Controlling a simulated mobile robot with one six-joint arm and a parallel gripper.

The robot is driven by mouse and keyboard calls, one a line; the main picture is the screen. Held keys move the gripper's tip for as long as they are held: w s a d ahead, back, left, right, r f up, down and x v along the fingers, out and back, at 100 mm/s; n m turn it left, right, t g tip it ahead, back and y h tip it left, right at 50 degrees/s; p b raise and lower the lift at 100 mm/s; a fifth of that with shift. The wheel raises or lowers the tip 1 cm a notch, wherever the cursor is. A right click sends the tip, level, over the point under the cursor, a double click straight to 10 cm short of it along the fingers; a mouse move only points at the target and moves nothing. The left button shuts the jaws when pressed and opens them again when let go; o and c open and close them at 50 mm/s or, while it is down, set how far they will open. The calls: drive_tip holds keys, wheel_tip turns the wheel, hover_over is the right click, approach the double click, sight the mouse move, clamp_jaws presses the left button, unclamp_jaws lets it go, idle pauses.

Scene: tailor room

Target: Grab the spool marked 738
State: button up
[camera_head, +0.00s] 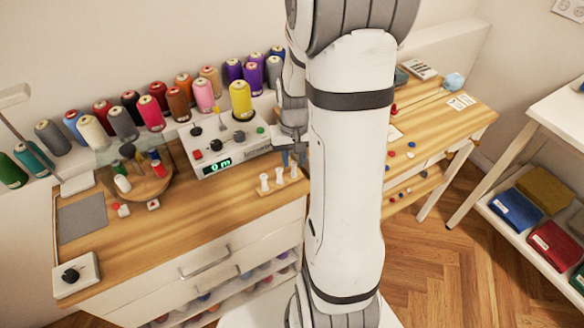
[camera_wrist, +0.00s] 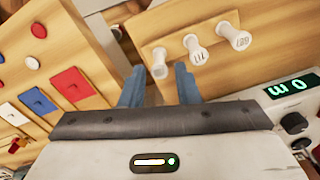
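Three small white spools stand in a row on a wooden holder (camera_head: 278,188) at the front of the worktop. In the wrist view, the left spool (camera_wrist: 159,62), middle spool (camera_wrist: 196,50) and right spool (camera_wrist: 232,34) stand on the same holder (camera_wrist: 221,71). Dark marks show on the middle and right tops but are not surely readable; no mark shows on the left one, and I cannot make out 738. My gripper (camera_wrist: 160,72) is open, its two blue-grey fingers apart with the left spool between them in the picture. Contact is not visible. In the head view, my gripper (camera_head: 291,158) is just above the holder.
A white winding machine (camera_head: 219,154) with a green display and a yellow cone (camera_head: 241,100) stands behind the holder. Several coloured thread cones line the wall. A glass-covered wooden carousel (camera_head: 150,184) is at left. Red, blue and white pieces lie on the right-hand table (camera_head: 430,118).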

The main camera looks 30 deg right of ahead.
sight(294, 167)
drive_tip(key=shift+f, duration=1.9)
drive_tip(key=shift+c, duration=0.4)
clamp_jaws()
